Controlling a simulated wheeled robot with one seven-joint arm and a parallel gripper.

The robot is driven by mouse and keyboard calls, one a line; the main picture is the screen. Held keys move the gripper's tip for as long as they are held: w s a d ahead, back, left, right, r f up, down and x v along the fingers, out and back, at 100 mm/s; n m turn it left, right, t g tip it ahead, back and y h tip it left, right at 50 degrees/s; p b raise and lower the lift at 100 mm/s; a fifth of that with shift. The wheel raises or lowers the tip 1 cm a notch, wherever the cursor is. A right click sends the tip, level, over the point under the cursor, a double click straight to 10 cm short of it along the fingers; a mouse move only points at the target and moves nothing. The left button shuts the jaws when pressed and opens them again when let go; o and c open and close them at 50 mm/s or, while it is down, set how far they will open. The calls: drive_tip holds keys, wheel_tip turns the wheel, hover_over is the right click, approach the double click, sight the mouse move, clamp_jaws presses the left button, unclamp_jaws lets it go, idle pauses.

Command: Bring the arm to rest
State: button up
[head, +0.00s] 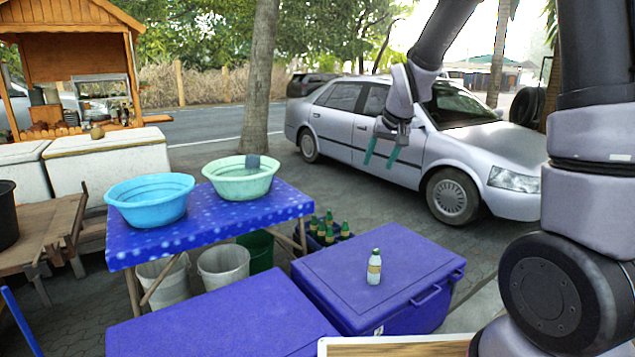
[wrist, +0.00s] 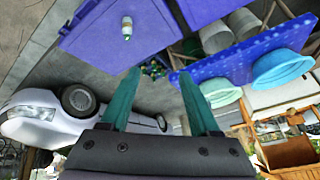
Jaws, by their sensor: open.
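My gripper (head: 380,160) is raised in the air, in front of the silver car in the head view. Its two teal fingers are apart with nothing between them. In the wrist view my gripper (wrist: 158,95) also shows open, its fingers pointing toward the ground and the blue boxes. My arm comes down to it from the upper right of the head view. The gripper touches nothing that I can see.
A bottle (head: 374,267) stands on a blue cooler (head: 330,262). A blue table (head: 210,225) holds a blue basin (head: 150,200) and a green basin (head: 240,178). The silver car (head: 340,130) is parked behind. A tree trunk (head: 259,80) rises behind the table.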

drive_tip(key=s+d+r+m, duration=0.2)
drive_tip(key=s+d+r, duration=0.4)
drive_tip(key=s+r, duration=0.55)
drive_tip(key=s+d+r+m+t, duration=0.1)
drive_tip(key=s+d+r, duration=0.1)
drive_tip(key=s, duration=1.2)
drive_tip(key=shift+s+d+r, duration=0.2)
drive_tip(key=shift+s+r, duration=0.1)
drive_tip(key=shift+r, duration=0.3)
